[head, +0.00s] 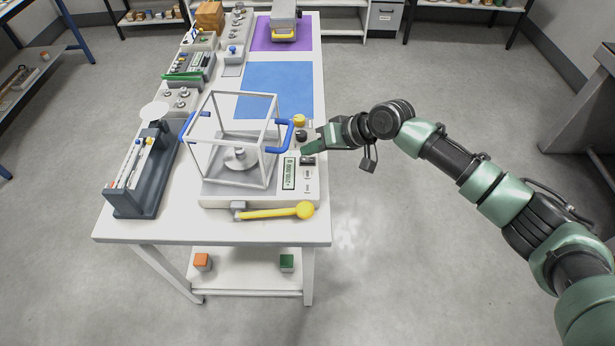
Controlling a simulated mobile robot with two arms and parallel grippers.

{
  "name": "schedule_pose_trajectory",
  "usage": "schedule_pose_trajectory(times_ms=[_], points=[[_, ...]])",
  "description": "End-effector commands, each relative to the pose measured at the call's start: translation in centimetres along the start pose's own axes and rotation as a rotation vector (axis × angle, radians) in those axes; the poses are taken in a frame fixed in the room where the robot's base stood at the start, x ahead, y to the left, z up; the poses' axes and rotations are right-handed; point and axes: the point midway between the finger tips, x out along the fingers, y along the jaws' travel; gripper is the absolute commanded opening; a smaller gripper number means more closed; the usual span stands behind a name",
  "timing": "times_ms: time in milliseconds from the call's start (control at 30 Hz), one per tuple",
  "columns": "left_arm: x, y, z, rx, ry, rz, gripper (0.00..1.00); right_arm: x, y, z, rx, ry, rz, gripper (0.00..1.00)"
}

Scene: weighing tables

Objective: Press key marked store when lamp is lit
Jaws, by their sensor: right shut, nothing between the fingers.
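A weighing balance (215,190) with a clear framed draft shield stands on the white table. Its display (289,173) shows digits in a green panel, too small to read surely. Right of the display is a column with a dark key (307,160) and small labels that I cannot read, so I cannot tell which is store. Behind them are a dark round knob (301,136) and a yellow round cap (299,120); I cannot tell whether either is a lamp or lit. My right gripper (307,147) is shut and empty, close over the dark key; contact is unclear. My left gripper is out of view.
Blue handles (283,134) flank the shield. A blue mat (278,90) and purple mat (265,38) lie behind.

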Motion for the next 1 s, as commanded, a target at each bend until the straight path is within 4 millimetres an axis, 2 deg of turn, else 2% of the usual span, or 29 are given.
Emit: schedule_pose_trajectory(times_ms=[33, 233, 500, 1000], points=[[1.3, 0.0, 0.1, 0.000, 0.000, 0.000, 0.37, 1.0, 0.8, 0.7, 0.000, 0.000, 0.001, 0.00], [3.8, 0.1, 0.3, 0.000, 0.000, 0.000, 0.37, 3.0, 2.2, 2.2, 0.000, 0.000, 0.001, 0.00], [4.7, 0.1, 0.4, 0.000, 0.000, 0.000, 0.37, 4.3, 3.1, 3.1, 0.000, 0.001, -0.001, 0.00], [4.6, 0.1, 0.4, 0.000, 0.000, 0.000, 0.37, 4.2, 3.1, 3.1, 0.000, 0.000, 0.000, 0.00]])
